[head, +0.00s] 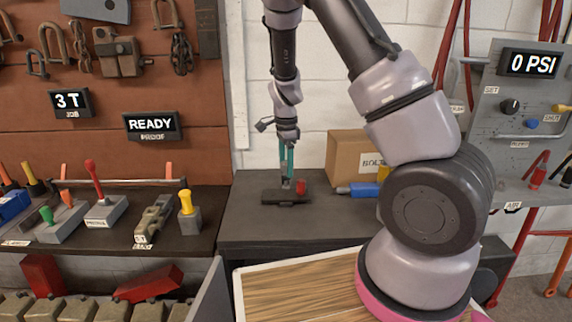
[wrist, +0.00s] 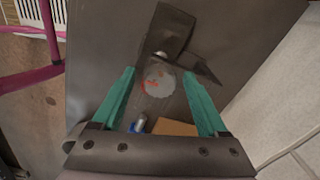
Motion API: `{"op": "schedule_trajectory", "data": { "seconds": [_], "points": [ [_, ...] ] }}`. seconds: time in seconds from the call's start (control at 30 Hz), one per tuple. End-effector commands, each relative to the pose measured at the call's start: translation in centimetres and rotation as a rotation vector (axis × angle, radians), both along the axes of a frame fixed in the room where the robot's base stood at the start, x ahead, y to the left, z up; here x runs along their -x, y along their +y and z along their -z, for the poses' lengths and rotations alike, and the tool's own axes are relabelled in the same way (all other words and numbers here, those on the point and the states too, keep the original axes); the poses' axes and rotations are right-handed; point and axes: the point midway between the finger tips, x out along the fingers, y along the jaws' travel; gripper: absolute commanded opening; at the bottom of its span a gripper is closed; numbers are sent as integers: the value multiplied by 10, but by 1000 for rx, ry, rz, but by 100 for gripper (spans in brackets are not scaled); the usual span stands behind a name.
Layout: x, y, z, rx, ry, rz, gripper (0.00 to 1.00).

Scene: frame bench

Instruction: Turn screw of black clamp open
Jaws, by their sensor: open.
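The black clamp (head: 284,196) lies on the dark bench top, with a small red part (head: 301,187) at its right end. In the wrist view its dark body (wrist: 170,33) is ahead of the fingers, with a dark wedge-shaped piece (wrist: 200,68) beside it. A pale round piece with red marks (wrist: 158,82), perhaps the screw's head, shows between the teal fingers. My gripper (head: 287,176) points down over the clamp, fingers apart; it also shows in the wrist view (wrist: 158,73). I see no clear contact with the round piece. The screw's thread cannot be made out.
A cardboard box (head: 352,152) and a blue-and-yellow tool (head: 357,188) stand to the right of the clamp. The bench top (head: 245,222) around the clamp is mostly clear. A white wall is behind.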

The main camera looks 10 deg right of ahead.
Motion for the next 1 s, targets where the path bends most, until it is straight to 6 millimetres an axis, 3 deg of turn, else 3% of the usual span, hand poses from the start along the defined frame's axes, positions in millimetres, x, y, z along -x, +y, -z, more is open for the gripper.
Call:
{"op": "schedule_trajectory", "data": {
  "seconds": [0.13, 0.17, 0.33, 0.37, 0.73, 1.0],
  "points": [
    [0, 0, 0, 0, 0, 0, 76],
    [0, 0, 0, 0, 0, 0, 68],
    [0, 0, 0, 0, 0, 0, 3],
    [0, 0, 0, 0, 0, 0, 0],
    [0, 0, -1, -1, -1, -57, 0],
    [-1, 0, -1, -1, -1, -243, 0]
  ]
}}
